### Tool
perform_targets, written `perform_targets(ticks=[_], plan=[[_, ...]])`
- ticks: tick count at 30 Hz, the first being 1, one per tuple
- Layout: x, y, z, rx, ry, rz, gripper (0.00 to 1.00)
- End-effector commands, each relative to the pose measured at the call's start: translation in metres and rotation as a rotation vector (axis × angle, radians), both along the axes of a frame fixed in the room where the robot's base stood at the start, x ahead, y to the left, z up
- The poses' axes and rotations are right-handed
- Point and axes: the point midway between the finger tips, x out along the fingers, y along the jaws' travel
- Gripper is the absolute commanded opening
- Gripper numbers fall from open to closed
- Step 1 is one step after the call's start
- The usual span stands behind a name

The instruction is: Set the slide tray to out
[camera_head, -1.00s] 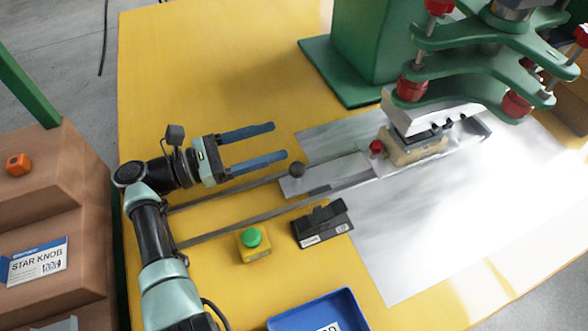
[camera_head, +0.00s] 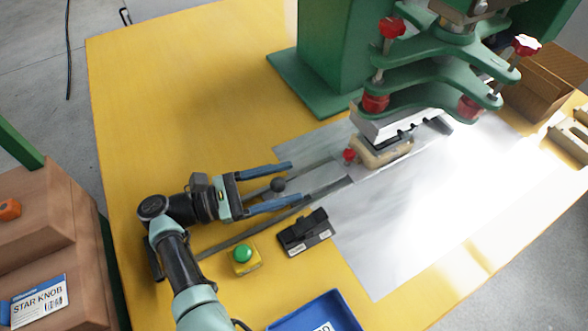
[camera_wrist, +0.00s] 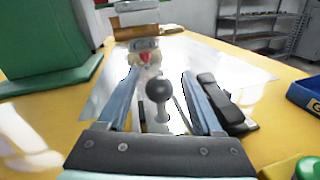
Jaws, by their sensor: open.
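The slide tray (camera_head: 330,186) is a flat metal plate on two rails, with its far part under the green press. Its dark ball knob (camera_head: 278,185) stands at the tray's near end. A beige fixture with a red knob (camera_head: 349,155) sits on the tray below the press head. My gripper (camera_head: 296,183) is open, with its blue fingers on either side of the ball knob. In the wrist view the ball knob (camera_wrist: 158,90) stands between the fingers, with visible gaps to both.
A green press (camera_head: 440,70) stands behind the tray. A black box (camera_head: 306,232), a green push button (camera_head: 242,253) on a yellow base and a blue bin (camera_head: 318,312) lie on the near side. A carton labelled STAR KNOB (camera_head: 38,300) is at left. The yellow table's back left is clear.

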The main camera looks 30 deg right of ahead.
Motion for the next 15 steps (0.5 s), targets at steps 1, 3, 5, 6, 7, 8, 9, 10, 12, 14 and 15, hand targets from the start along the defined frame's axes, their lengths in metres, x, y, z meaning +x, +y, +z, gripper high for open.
perform_targets(ticks=[1,3,5,6,7,8,9,10,12,14,15], plan=[[-0.001,-0.008,0.002,-0.001,0.0,-0.001,0.67],[-0.002,-0.015,0.002,-0.002,0.001,-0.001,0.67],[-0.003,-0.019,0.001,-0.002,0.0,0.0,0.67],[-0.003,-0.021,0.001,-0.001,0.0,0.001,0.67],[-0.003,-0.022,0.0,-0.001,0.0,0.002,0.67],[-0.003,-0.023,0.0,-0.001,0.0,0.002,0.67],[-0.003,-0.024,0.0,0.0,0.0,0.002,0.67],[-0.003,-0.024,0.0,-0.001,-0.001,0.002,0.67],[-0.003,-0.024,0.0,-0.001,-0.001,0.002,0.67],[-0.003,-0.024,-0.001,-0.001,-0.001,0.002,0.67],[-0.003,-0.024,-0.001,-0.001,-0.001,0.002,0.67]])
